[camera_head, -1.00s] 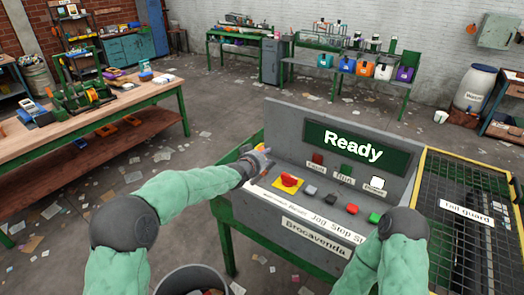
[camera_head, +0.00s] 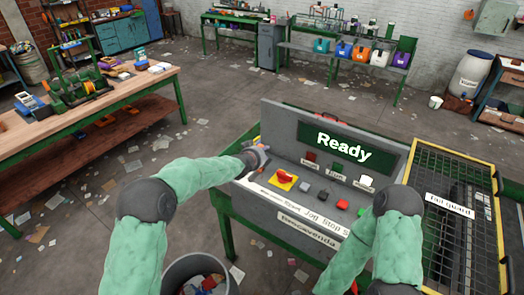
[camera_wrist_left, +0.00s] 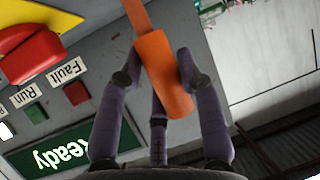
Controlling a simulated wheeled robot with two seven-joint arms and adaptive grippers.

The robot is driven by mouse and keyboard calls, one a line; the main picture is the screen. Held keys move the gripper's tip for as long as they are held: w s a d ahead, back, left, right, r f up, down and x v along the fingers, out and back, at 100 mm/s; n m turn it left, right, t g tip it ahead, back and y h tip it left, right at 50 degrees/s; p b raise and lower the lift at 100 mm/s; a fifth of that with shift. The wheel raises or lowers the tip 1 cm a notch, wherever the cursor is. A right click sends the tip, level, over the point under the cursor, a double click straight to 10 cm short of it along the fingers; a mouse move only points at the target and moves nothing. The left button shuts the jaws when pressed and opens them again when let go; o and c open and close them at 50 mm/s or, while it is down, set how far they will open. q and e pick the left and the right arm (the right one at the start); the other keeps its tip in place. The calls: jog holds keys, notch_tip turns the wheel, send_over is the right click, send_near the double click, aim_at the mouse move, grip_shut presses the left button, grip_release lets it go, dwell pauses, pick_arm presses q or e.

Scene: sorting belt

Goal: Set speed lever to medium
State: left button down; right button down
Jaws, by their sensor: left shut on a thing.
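The grey control console (camera_head: 273,131) stands in front of me, its screen (camera_head: 344,147) reading "Ready". My left gripper (camera_head: 258,157) is at the console's left end in the head view. In the left wrist view my left gripper (camera_wrist_left: 160,78) is shut on an orange cylindrical lever handle (camera_wrist_left: 168,85), with purple-grey fingers around it. The handle's narrower stem runs up out of the wrist picture. In the head view the hand mostly hides the lever, and its setting marks cannot be read. My right forearm shows, but its gripper is out of sight.
A red and yellow emergency knob (camera_head: 285,179) and several push buttons lie on the console, near my left forearm. A yellow-framed tail guard (camera_head: 460,180) is at right. A waste bin (camera_head: 170,275) stands below. A wooden workbench (camera_head: 150,85) is at left.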

pick_arm(q)
jog(key=c, duration=0.8)
grip_release()
jog(key=shift+w, duration=0.1)
jog(key=v, duration=1.2)
jog(key=shift+f, duration=0.1)
jog(key=shift+f, duration=0.1)
